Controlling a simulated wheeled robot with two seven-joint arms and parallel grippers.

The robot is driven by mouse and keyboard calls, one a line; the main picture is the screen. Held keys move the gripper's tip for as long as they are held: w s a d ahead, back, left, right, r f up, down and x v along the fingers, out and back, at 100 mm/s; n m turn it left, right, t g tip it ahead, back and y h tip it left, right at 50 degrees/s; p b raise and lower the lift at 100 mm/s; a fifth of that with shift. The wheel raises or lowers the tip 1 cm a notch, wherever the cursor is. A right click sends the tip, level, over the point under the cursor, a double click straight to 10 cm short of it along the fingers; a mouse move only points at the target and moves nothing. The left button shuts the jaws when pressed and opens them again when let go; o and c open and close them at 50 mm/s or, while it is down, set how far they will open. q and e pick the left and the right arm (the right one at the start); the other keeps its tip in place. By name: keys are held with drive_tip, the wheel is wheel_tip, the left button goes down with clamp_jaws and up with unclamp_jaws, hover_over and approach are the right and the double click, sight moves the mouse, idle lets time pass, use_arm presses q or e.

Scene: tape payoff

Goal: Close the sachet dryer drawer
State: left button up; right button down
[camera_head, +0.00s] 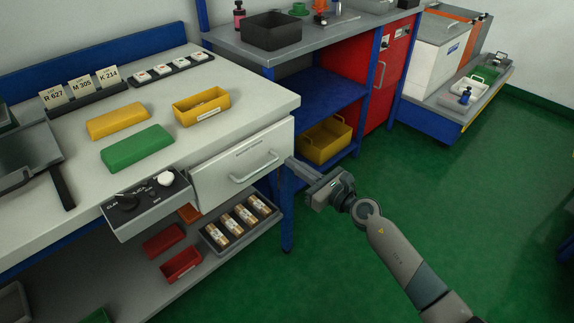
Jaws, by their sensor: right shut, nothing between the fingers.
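The drawer front (215,182) is a pale panel under the right end of the white worktop, with a bar handle (255,170) and a small label too small to read. It sits close under the worktop edge; I cannot tell whether a narrow gap remains behind it. Beside it on the left is a grey control box (150,208) with a dark dial and a white knob. My right gripper (297,170) is shut and empty, just to the right of the drawer front and apart from the handle in the picture. My left gripper is not in view.
A yellow open bin (201,107), a yellow block (118,121) and a green block (137,148) lie on the worktop. A lower shelf holds a tray (241,220) of rolls and red bins (181,263). A blue table leg (287,225) stands below the drawer's right end.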

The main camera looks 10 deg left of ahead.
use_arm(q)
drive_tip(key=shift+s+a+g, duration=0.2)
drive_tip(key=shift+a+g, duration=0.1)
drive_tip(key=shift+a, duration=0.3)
use_arm(e)
drive_tip(key=v, duration=0.9)
drive_tip(key=shift+d, duration=0.15)
use_arm(q)
drive_tip(key=shift+p, duration=0.3)
use_arm(e)
drive_tip(key=shift+f, duration=0.1)
